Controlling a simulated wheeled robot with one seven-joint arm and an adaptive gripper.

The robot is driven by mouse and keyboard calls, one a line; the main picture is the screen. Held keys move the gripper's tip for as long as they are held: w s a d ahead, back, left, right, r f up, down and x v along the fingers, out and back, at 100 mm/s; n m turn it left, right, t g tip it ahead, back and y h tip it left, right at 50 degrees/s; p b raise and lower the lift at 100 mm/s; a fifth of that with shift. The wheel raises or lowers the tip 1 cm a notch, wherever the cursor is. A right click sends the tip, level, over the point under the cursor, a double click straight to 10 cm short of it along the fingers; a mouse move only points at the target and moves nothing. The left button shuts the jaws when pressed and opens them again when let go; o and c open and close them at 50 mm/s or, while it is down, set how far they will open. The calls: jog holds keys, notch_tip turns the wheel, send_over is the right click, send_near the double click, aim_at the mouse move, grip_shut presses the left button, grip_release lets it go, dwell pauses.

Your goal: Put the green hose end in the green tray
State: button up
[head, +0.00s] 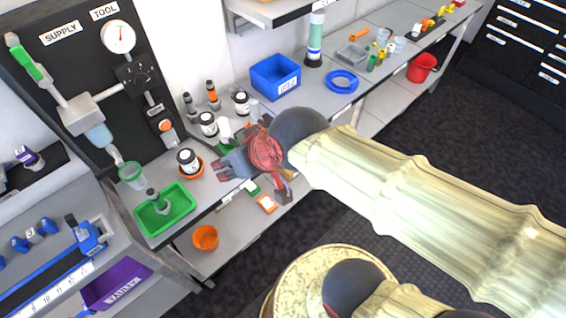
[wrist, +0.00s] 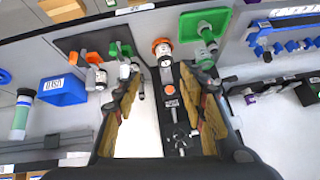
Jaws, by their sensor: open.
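The green tray (head: 181,228) lies at the front left of the bench, below the wall panel. A grey fitting with a dark green band, which looks like the green hose end (head: 157,201), is in the tray and stands apart from my gripper. Tray (wrist: 187,27) and fitting (wrist: 206,33) also show at the top of the wrist view. My gripper (head: 252,184) is open over the bench's front edge, right of the tray. In the wrist view its fingers (wrist: 163,78) are apart with nothing held between them.
A black-lidded jar (head: 187,161) sits on an orange coaster between tray and gripper. A clear green cup (head: 131,176) is behind the tray, under the panel's outlet. More jars (head: 208,124) and a blue bin (head: 275,78) stand behind. An orange pot (head: 205,238) is below.

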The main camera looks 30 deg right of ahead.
jog(key=s+d+r+m+g+h, duration=0.1)
jog(key=s+d+h, duration=0.1)
jog(key=s+d, duration=0.4)
jog(key=d, duration=0.3)
jog(key=shift+s+m+g+h, duration=0.3)
jog(key=shift+s, duration=0.1)
